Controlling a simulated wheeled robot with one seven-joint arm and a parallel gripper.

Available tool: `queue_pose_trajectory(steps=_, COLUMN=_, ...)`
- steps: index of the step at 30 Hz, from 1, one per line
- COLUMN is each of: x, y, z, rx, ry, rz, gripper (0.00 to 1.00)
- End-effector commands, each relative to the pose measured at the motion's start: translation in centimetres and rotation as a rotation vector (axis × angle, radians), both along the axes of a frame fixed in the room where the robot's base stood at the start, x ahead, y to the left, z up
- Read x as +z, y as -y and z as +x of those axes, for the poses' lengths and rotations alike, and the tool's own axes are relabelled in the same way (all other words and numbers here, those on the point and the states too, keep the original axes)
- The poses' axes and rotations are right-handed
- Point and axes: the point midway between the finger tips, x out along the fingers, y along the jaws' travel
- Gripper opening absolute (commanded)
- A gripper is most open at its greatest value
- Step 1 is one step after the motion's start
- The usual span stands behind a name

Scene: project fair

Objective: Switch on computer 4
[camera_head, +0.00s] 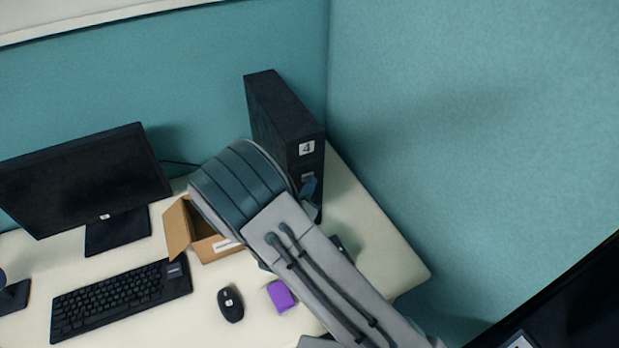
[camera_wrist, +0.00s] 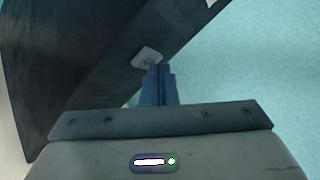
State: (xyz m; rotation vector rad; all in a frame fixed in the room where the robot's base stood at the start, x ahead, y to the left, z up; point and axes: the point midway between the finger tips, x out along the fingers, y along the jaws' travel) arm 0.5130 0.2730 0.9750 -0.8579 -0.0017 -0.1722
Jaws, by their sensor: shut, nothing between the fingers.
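Computer 4 (camera_head: 283,108) is a tall black tower with a white "4" label on its front, standing at the back right of the desk against the teal partition. In the wrist view the dark tower (camera_wrist: 80,60) fills the upper left, with a white label or button-like patch (camera_wrist: 147,56) just beyond my fingertips. My gripper (camera_head: 309,187) is in front of the tower's front face, below the label. In the wrist view its blue fingers (camera_wrist: 158,72) are together with nothing between them. Whether they touch the tower I cannot tell.
A monitor (camera_head: 85,180), a keyboard (camera_head: 115,298), a black mouse (camera_head: 230,304), an open cardboard box (camera_head: 178,228) and a purple block (camera_head: 281,296) are on the desk (camera_head: 385,245). Teal partitions (camera_head: 470,120) close off the back and right. Bare desk shows right of the tower.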

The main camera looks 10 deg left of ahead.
Motion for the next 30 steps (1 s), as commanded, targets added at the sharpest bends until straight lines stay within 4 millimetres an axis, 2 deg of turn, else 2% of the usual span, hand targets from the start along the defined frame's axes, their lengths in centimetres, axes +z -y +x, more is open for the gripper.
queue_pose_trajectory(steps=11, x=0.0, y=-0.1, z=0.2, rx=0.0, ry=0.0, rz=0.0, gripper=0.0)
queue_pose_trajectory(steps=24, x=0.0, y=0.8, z=-1.2, rx=0.001, ry=0.0, rz=-0.001, gripper=0.0)
queue_pose_trajectory(steps=30, x=0.0, y=0.9, z=-1.2, rx=0.0, ry=0.0, rz=0.0, gripper=0.0)
